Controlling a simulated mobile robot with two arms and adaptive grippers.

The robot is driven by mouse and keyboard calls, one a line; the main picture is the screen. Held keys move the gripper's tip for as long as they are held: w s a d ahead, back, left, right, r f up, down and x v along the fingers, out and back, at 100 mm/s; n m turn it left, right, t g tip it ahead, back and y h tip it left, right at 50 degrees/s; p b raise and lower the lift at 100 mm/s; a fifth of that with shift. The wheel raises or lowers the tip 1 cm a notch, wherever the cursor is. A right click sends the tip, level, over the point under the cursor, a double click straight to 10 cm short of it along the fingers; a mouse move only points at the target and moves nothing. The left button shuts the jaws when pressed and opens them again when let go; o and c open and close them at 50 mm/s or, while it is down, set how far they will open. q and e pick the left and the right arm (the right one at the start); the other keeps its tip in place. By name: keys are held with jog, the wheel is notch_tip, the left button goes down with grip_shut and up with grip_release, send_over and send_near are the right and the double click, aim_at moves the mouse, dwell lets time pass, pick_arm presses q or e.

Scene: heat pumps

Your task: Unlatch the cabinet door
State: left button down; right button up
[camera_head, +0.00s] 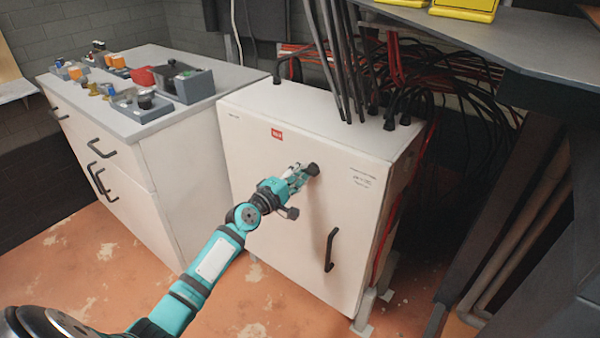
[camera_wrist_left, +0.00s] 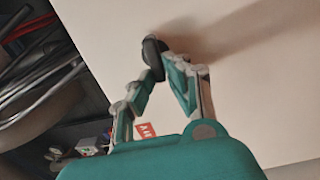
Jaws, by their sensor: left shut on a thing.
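The white cabinet (camera_head: 262,215) stands in the middle of the head view with its door (camera_head: 270,255) flush and closed. A black latch knob (camera_head: 313,169) sits on the upper part of the door. A black bar handle (camera_head: 330,250) is lower right on the door. My left gripper (camera_head: 306,172) is at the latch knob, its fingers shut on it. In the left wrist view the fingertips close on the dark latch knob (camera_wrist_left: 154,52), which they partly hide. My right gripper is in neither view.
Black cables run up from the cabinet top, with red and black cables (camera_head: 440,80) behind. A drawer unit (camera_head: 140,140) with several parts on top stands left. A dark table (camera_head: 500,40) and frame are at right. The orange floor in front is clear.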

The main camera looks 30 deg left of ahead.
pick_arm(q)
jog(key=c, duration=1.3)
grip_release()
jog(key=shift+c, duration=0.2)
jog(key=s+a, duration=0.1)
jog(key=s, duration=1.1)
jog(key=shift+a, duration=0.35)
